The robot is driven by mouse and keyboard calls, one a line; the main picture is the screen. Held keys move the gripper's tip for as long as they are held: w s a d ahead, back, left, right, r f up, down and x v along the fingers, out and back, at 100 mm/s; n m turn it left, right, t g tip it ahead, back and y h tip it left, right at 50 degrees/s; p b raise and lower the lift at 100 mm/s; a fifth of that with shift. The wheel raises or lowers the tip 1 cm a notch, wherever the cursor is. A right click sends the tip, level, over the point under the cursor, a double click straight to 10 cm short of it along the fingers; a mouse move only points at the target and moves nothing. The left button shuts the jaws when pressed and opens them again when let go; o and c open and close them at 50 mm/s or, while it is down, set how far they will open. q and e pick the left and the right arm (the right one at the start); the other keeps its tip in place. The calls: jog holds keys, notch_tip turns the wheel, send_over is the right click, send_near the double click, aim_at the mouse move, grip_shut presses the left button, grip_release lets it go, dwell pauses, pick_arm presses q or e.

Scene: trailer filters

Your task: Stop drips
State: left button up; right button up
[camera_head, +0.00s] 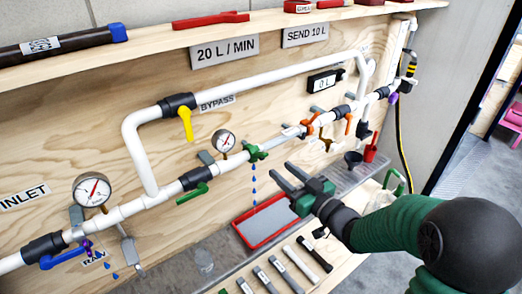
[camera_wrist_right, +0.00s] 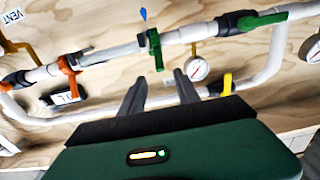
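White pipework (camera_head: 128,210) runs along a plywood panel. Blue drops (camera_head: 254,180) fall in a line below a small green valve (camera_head: 256,152) on the lower pipe, above a red-rimmed tray (camera_head: 240,234). My right gripper (camera_head: 285,176) is open and empty, apart from the pipe, below and right of the green valve. In the right wrist view its fingers (camera_wrist_right: 160,88) point towards the green valve (camera_wrist_right: 155,50), with a blue drop (camera_wrist_right: 143,14) beyond it. My left gripper is out of view.
A yellow-handled valve (camera_head: 186,122) is on the bypass pipe and a green-handled valve (camera_head: 192,194) on the lower pipe. Gauges (camera_head: 92,189) and orange handles (camera_head: 348,123) also stick out. Several tools (camera_head: 300,264) lie on the bench. A shelf (camera_head: 150,42) overhangs the panel.

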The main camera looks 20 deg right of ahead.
aim_at(265, 156)
jog(key=x, duration=1)
jog(key=shift+w+f+p, duration=0.15)
jog(key=shift+w+p, duration=0.05)
jog(key=shift+p, duration=0.1)
jog(key=shift+s, duration=0.1)
grip_shut()
dwell(0.6)
